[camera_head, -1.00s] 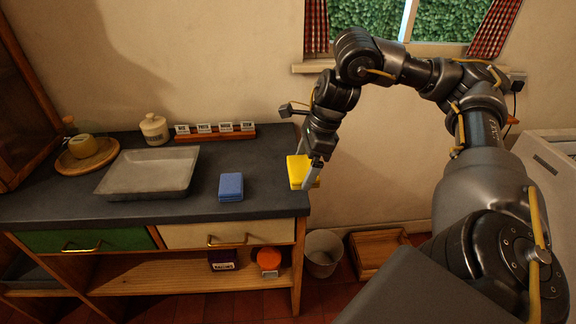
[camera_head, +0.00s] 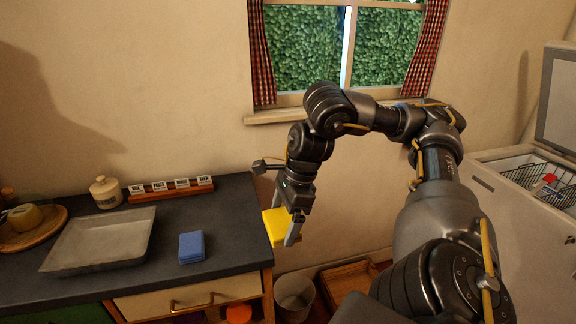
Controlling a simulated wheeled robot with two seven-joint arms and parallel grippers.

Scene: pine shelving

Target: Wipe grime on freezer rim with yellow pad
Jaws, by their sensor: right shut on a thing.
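My right gripper (camera_head: 290,232) is shut on the yellow pad (camera_head: 277,227). It holds the pad in the air just beyond the right end of the dark counter. The freezer (camera_head: 510,212) is a white chest at the right edge, with its lid (camera_head: 560,105) raised. A wire basket (camera_head: 524,174) with a red and white item shows inside. Part of its rim (camera_head: 487,163) is visible; I cannot make out grime on it. My right arm covers the freezer's left side. My left gripper is not in view.
The dark counter (camera_head: 215,225) holds a blue pad (camera_head: 192,247), a grey tray (camera_head: 100,240), a lidded jar (camera_head: 106,192) and a rack of labelled cards (camera_head: 172,189). A bin (camera_head: 294,295) and a wooden crate (camera_head: 345,277) stand on the floor. A curtained window (camera_head: 345,50) is behind.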

